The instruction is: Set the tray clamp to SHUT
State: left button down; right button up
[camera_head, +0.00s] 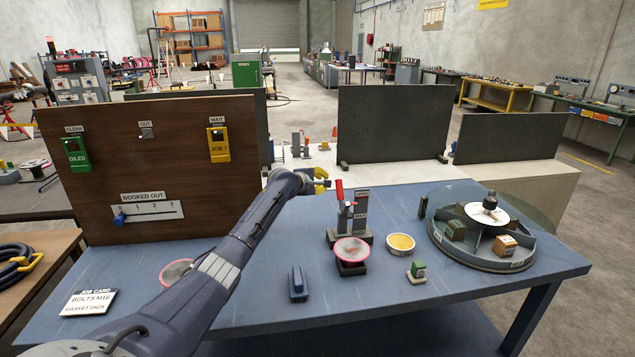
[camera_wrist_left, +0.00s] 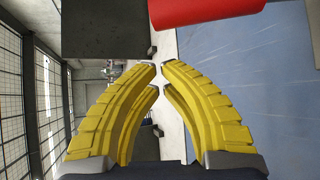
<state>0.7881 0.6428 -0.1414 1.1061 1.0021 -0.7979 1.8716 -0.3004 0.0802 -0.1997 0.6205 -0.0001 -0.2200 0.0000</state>
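A clamp-like fixture stands mid-table with an upright red handle (camera_head: 340,190) beside a grey labelled post (camera_head: 361,212); I cannot read its labels. I take this as the tray clamp. My left gripper (camera_head: 326,182) has yellow fingers just left of the handle's upper part. In the left wrist view, the red handle (camera_wrist_left: 205,10) crosses the top right, beyond and outside the fingers. The fingertips (camera_wrist_left: 160,68) nearly meet, with only a sliver between them and nothing held. Whether the gripper touches the handle cannot be told. My right gripper is not in view.
A red-rimmed dish (camera_head: 352,250) on a dark block stands in front of the fixture. A yellow dish (camera_head: 400,243), a green block (camera_head: 417,270) and a blue piece (camera_head: 298,284) are nearby. A round divided tray (camera_head: 470,262) is at right. A brown board (camera_head: 100,190) stands left.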

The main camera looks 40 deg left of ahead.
pick_arm(q)
jog(key=shift+w+d+r, duration=0.2)
jog(key=shift+d, duration=0.55)
jog(key=shift+w+d+r, duration=0.2)
jog(key=shift+d, duration=0.5)
jog(key=shift+d, duration=0.15)
